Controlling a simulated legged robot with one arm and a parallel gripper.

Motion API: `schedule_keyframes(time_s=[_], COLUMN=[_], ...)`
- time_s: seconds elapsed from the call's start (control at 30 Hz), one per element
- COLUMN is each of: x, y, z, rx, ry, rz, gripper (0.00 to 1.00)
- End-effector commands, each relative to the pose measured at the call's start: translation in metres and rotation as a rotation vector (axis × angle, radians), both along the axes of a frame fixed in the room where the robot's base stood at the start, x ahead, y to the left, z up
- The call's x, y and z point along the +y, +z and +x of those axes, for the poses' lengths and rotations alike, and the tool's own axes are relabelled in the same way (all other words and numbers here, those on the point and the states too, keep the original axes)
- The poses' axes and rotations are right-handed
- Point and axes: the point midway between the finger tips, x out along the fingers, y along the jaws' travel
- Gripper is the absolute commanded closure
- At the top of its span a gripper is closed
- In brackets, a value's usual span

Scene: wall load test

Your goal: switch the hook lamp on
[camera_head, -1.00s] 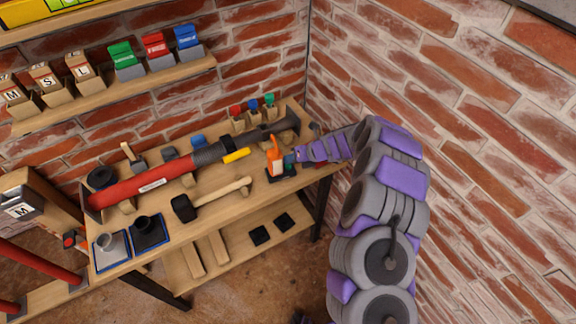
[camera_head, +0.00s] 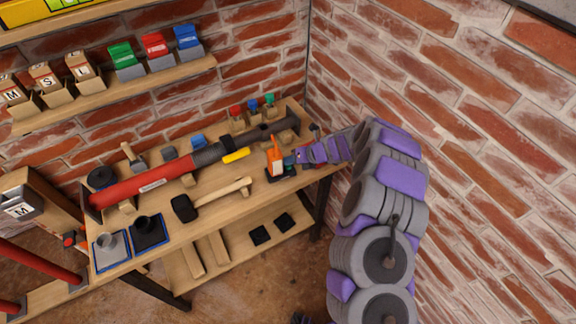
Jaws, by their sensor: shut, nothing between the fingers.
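An orange upright object (camera_head: 275,158), which looks like the hook lamp, stands in a dark holder (camera_head: 281,174) near the right end of the wooden workbench. Its switch is too small to make out, and I cannot tell whether it is lit. My gripper (camera_head: 297,157) is shut and empty, just right of the lamp. I cannot tell whether its fingertips touch the lamp. My purple and grey arm comes in from the right and hides part of the bench's right end.
A mallet (camera_head: 186,208) lies in front. Small red, blue and green items stand behind the lamp. A brick wall (camera_head: 470,130) rises close on the right.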

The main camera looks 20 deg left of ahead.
Motion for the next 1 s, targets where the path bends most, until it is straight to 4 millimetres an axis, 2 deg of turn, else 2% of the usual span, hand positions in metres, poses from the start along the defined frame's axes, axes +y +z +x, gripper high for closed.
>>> schedule_keyframes(time_s=[1.0], x=[0.0002], y=[-0.0091], z=[-0.0002], rx=[0.0], ry=[0.001], rz=[-0.001], gripper=[1.0])
